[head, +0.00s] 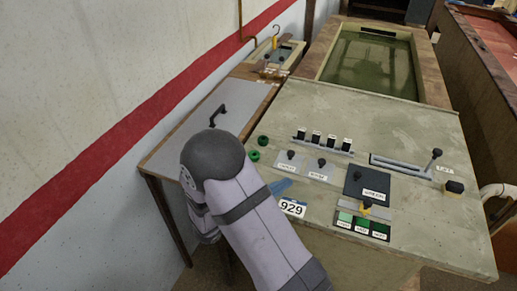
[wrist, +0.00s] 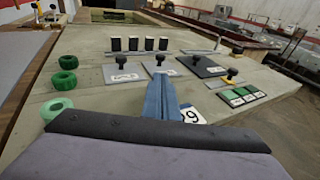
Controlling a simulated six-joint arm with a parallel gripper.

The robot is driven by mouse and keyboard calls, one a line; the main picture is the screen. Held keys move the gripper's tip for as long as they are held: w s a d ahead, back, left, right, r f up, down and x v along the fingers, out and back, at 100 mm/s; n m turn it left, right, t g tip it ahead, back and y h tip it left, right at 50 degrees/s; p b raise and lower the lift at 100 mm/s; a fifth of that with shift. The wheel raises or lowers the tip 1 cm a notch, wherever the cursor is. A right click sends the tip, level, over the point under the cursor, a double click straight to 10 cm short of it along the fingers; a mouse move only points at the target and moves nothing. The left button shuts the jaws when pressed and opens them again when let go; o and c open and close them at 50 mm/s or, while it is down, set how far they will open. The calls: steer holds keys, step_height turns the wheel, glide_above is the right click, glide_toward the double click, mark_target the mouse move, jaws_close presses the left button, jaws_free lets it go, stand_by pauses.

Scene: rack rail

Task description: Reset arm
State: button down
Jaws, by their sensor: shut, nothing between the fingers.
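My gripper (head: 281,187) is mostly hidden behind my grey arm in the head view. Only its blue tip shows, near the left front of the pale control panel (head: 410,120), beside the "929" label (head: 292,208). In the wrist view my gripper (wrist: 158,82) has its blue fingers together, with nothing held. They point over the panel, and the label (wrist: 193,115) shows just right of them. I cannot tell whether the tip touches the panel.
A grey table (head: 190,145) stands left by the wall; a green-filled tank (head: 370,60) is behind.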

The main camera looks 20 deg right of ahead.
steer(key=shift+s, duration=0.1)
steer(key=shift+s+d+m+g, duration=0.2)
steer(key=shift+s+m+g, duration=0.1)
steer(key=shift+s, duration=0.05)
steer(key=s+m+g, duration=0.1)
steer(key=s, duration=0.1)
steer(key=s+d+m+g+y, duration=0.1)
steer(key=s+m+g, duration=0.1)
steer(key=s+m+g+y, duration=0.1)
steer(key=s+m, duration=0.1)
steer(key=s, duration=0.1)
steer(key=shift+d+f, duration=0.15)
steer(key=shift+d, duration=0.1)
steer(key=s+a+f+m+g+y, duration=0.3)
steer(key=s+a+m+y, duration=0.6)
steer(key=s+m, duration=0.15)
steer(key=w+a+r+m+t+y, duration=0.1)
steer(key=w+a+m+t+y, duration=0.25)
steer(key=a+m, duration=0.3)
step_height(320, 180, down, 32)
steer(key=n+b, duration=0.1)
steer(key=b, duration=3.1)
steer(key=shift+r+g+y, duration=0.15)
steer(key=shift+g+y, duration=0.3)
